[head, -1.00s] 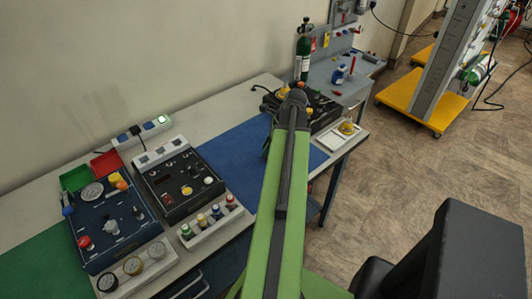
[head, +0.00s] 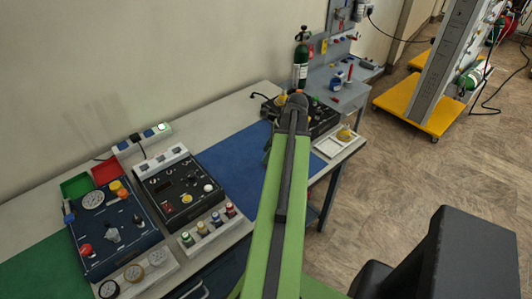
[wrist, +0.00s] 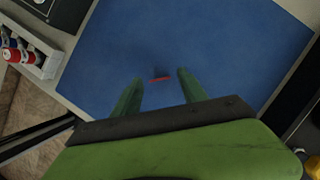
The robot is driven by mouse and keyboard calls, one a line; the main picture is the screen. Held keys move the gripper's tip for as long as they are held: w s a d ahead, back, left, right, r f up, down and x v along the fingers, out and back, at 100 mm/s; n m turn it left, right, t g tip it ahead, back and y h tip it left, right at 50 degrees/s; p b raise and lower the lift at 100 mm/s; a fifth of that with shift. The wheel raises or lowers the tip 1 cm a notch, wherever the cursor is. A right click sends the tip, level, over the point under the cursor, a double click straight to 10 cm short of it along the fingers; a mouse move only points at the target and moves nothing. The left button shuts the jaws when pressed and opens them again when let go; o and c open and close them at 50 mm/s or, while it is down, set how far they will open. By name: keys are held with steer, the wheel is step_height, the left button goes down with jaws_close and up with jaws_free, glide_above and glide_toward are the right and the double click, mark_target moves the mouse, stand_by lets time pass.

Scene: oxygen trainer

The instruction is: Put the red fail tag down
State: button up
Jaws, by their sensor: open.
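In the wrist view a small red strip (wrist: 160,79), which looks like the red fail tag, shows over the blue mat (wrist: 110,50). A dark patch lies just beyond it. My gripper (wrist: 158,76) is open, with its two green fingers apart on either side of the red strip and no finger visibly touching it. Whether the strip lies flat on the mat I cannot tell. In the head view my arm hides the gripper's tips and the tag; the blue mat (head: 230,165) shows to the left of the arm.
Left of the mat stand a black control box (head: 180,188), a rack of coloured caps (head: 210,228) and a blue panel (head: 112,228). A dark device (head: 322,118) and a white tray (head: 338,142) are right of the arm. A green cylinder (head: 301,62) stands behind.

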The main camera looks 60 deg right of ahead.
steer(key=p+v, duration=0.8)
steer(key=v, duration=0.2)
steer(key=w+a+n+g, duration=0.1)
steer(key=w+a+n, duration=0.6)
steer(key=a, duration=0.4)
steer(key=w+a+f+n+g, duration=0.1)
steer(key=w+a+n, duration=0.6)
steer(key=a, duration=0.5)
steer(key=w+a+n+g, duration=0.1)
steer(key=w+a+n, duration=0.6)
steer(key=w+a, duration=0.4)
steer(key=shift+a+f+g+h, duration=0.3)
steer(key=shift+a+g, duration=0.1)
steer(key=shift+a, duration=0.2)
steer(key=a+n, duration=0.3)
steer(key=a, duration=0.2)
steer(key=w+a+n+h, duration=0.1)
steer(key=a+n, duration=0.2)
steer(key=a, duration=0.3)
steer(key=a+n, duration=0.3)
steer(key=a, duration=0.3)
steer(key=shift+w+a+n, duration=0.1)
steer(key=shift+w+n, duration=0.05)
steer(key=shift+n, duration=0.25)
